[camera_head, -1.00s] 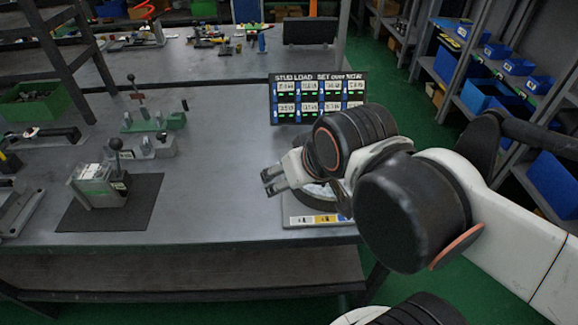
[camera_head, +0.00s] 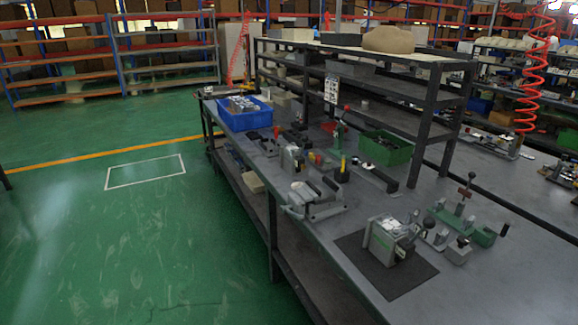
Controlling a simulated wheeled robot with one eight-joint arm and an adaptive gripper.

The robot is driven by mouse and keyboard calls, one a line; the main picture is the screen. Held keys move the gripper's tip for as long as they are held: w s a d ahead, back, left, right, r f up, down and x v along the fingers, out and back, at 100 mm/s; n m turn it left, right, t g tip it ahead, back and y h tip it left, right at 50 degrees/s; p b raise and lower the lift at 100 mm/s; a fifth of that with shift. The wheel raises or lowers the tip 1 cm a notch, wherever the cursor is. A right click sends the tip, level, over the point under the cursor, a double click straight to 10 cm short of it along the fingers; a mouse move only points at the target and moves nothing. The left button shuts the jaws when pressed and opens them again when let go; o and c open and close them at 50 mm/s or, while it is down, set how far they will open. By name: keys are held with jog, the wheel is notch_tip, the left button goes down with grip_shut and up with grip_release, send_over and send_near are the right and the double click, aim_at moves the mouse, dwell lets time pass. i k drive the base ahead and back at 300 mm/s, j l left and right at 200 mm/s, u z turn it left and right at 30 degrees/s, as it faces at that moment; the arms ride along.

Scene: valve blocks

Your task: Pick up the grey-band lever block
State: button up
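A grey lever block (camera_head: 385,243) with a green label on its front sits on a black mat (camera_head: 420,276) at the near right of the bench. A black-knobbed lever shows at its right side. A second grey lever block (camera_head: 293,160) with a green mark stands farther back on the bench, near the left edge. I cannot tell from this view which block has the grey band. My gripper is outside this view.
The grey bench (camera_head: 335,228) also holds a grey clamp fixture (camera_head: 315,200), a green fixture (camera_head: 470,227), a green bin (camera_head: 386,148) and a blue bin (camera_head: 245,114). A dark shelf rack (camera_head: 425,125) stands behind. The green floor at left is open.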

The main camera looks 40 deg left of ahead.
aim_at(291, 164)
jog(key=u, duration=1.45)
